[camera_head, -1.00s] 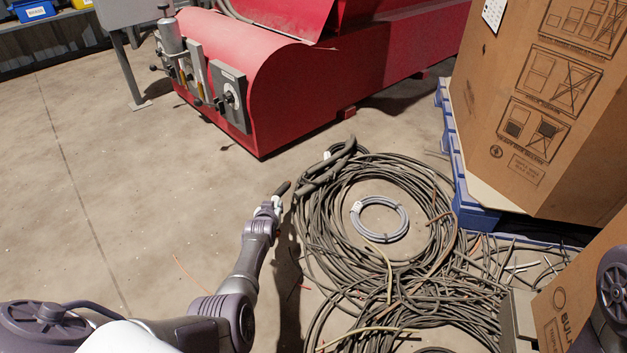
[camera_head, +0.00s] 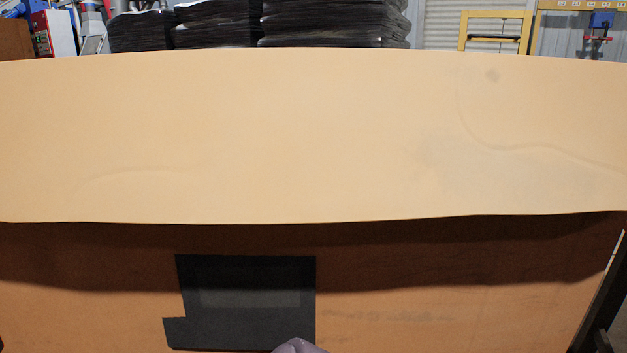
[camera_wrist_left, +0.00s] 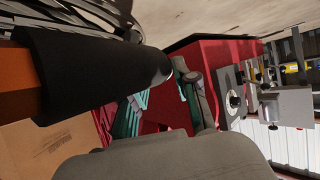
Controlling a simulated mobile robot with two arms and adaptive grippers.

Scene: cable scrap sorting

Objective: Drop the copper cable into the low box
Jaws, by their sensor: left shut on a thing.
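A thick black-sleeved cable (camera_wrist_left: 95,65) with an orange copper core (camera_wrist_left: 18,85) bare at its left end shows large in the left wrist view. My left gripper (camera_wrist_left: 160,103) is shut on it; teal parts of the fingers show beside the cable. The exact contact is partly hidden by the cable. A brown cardboard face (camera_wrist_left: 45,148) with faint print shows at the lower left of that view; I cannot tell which box it belongs to. No low box can be made out for sure in the head view. My right gripper is not in view.
A wide tan panel (camera_head: 300,130) fills the head view, above a brown face (camera_head: 450,290) with a dark patch (camera_head: 245,300). Dark stacks (camera_head: 330,22) stand behind. The wrist view shows a red machine (camera_wrist_left: 205,60), grey cables (camera_wrist_left: 75,15) and bare floor (camera_wrist_left: 200,22).

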